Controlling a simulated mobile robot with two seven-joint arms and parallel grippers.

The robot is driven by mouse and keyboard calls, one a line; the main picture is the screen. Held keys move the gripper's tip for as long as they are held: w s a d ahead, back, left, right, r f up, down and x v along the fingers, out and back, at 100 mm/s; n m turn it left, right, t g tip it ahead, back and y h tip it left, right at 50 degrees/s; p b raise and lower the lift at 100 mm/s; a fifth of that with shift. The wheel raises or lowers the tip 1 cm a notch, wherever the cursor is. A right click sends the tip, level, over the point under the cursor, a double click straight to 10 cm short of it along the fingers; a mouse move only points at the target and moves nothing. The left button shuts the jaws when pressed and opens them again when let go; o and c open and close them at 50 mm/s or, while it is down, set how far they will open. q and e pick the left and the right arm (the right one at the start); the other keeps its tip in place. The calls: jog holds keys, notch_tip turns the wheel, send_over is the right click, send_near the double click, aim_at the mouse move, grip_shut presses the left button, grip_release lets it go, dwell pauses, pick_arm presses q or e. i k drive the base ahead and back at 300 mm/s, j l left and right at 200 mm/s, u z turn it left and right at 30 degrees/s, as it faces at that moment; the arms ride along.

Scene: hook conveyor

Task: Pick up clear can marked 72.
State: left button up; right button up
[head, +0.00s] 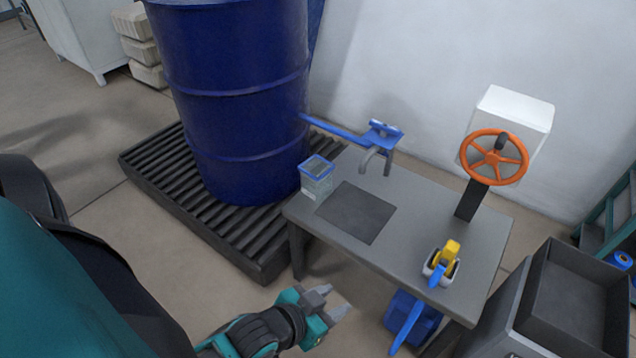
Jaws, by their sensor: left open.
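A clear, square-sided can (317,187) with a blue rim stands upright at the left back corner of the grey table (420,285). I cannot read any number on it from here. My left gripper (335,300) is open and empty. In the picture it is below the table's left front edge, short of the can and apart from it. My right gripper is not in view.
A large blue drum (240,95) stands on a black roller platform (165,175) left of the can. A dark mat (356,212), a blue spout (380,135), an orange handwheel (494,157) and a small yellow-and-blue item (441,264) are on or above the table.

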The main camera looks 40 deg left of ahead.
aim_at(316, 172)
jog(key=i+j+u, duration=0.15)
jog(key=j, duration=0.25)
jog(key=j+u, duration=0.15)
jog(key=j, duration=0.25)
jog(key=i+j+u, duration=0.15)
jog(key=j, duration=0.25)
jog(key=i+j+u, duration=0.1)
jog(key=j, duration=0.25)
jog(key=i+j+u, duration=0.3)
jog(key=i+j, duration=0.15)
jog(key=j, duration=0.2)
